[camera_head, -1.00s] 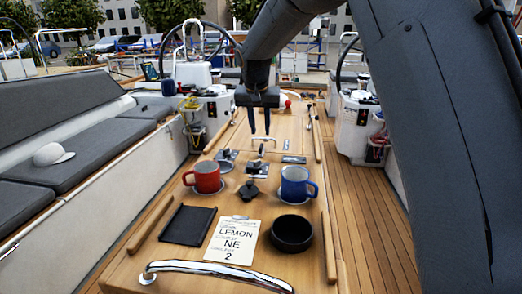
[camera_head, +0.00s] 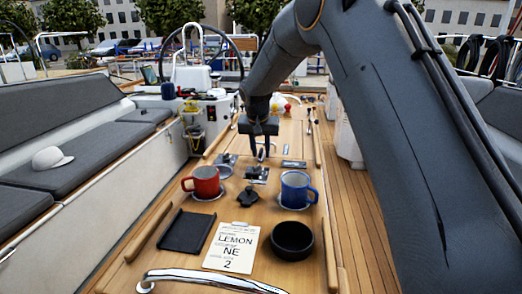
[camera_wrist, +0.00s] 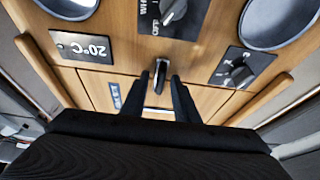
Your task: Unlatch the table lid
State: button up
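The wooden table (camera_head: 150,275) runs away from me down the middle of the head view. In the wrist view a small upright metal latch handle (camera_wrist: 160,72) stands on the wooden lid panel (camera_wrist: 208,98), which is marked by thin seams. My gripper (camera_wrist: 159,80) points down at the latch with its two dark fingers apart, one on each side of the handle. I cannot tell whether either finger touches it. In the head view my gripper (camera_head: 260,150) is low over the table's far part, and its fingers partly hide the latch.
A red mug (camera_head: 206,181), a blue mug (camera_head: 296,188), a black bowl (camera_head: 291,240), a black tray (camera_head: 187,231) and a note card (camera_head: 232,247) stand on the near table. Dial panels (camera_wrist: 238,69) and a 20°C plate (camera_wrist: 84,47) flank the latch.

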jog(key=shift+c, duration=0.4)
grip_shut()
jog(key=n+y, duration=0.1)
jog(key=n, duration=0.2)
jog(key=shift+n, duration=0.4)
jog(key=n+y, duration=0.1)
jog(key=n, duration=0.1)
jog(key=shift+n+y+b, duration=0.3)
jog(key=n+g+y+b, duration=0.1)
jog(key=n+b, duration=0.1)
jog(key=n, duration=0.1)
jog(key=n+b, duration=0.2)
jog(key=n, duration=0.1)
jog(key=shift+a+f+g+y+b, duration=0.1)
jog(key=shift+a+g+y+b, duration=0.1)
jog(key=shift+g+y+b, duration=0.2)
jog(key=shift+s+a+n+g+y+b, duration=0.1)
jog(key=shift+n+g+y+b, duration=0.3)
jog(key=shift+n, duration=1)
jog(key=shift+s+n+g+y+b, duration=0.1)
jog(key=shift+n+g+b, duration=0.6)
jog(key=shift+n, duration=0.7)
